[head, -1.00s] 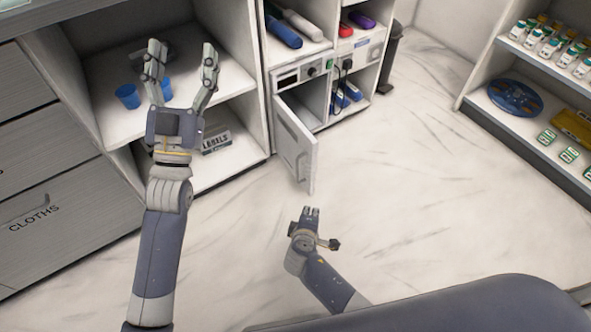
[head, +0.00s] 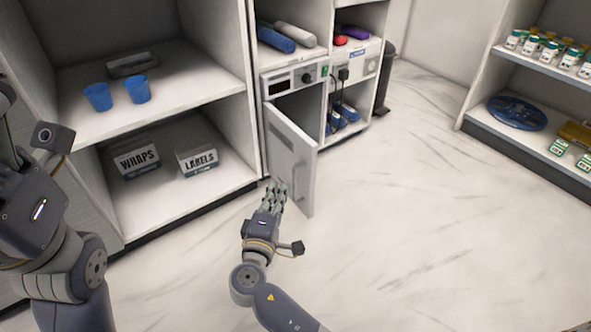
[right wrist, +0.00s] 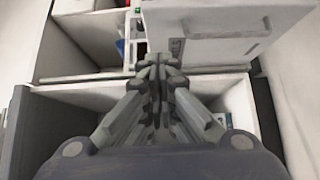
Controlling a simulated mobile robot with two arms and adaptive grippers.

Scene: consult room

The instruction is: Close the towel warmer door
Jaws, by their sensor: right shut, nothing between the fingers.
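The towel warmer (head: 284,84) is a white unit with a dark display and a knob, in the cabinet's middle column. Its white door (head: 291,140) stands open, swung out over the floor, with its handled outer face toward me. My right gripper (head: 275,188) is shut and empty, by the lower part of that face; I cannot tell whether it touches. In the right wrist view, the shut fingertips (right wrist: 158,70) are just below and left of the door and its handle (right wrist: 225,34). My left gripper is at the left edge, its fingers largely cut off.
Left of the warmer, open shelves hold two blue cups (head: 137,89), a wraps box (head: 137,158) and a labels box (head: 197,161). A dark bin (head: 385,80) stands behind. A stocked shelf unit (head: 480,116) is at right. The floor (head: 420,200) between is clear.

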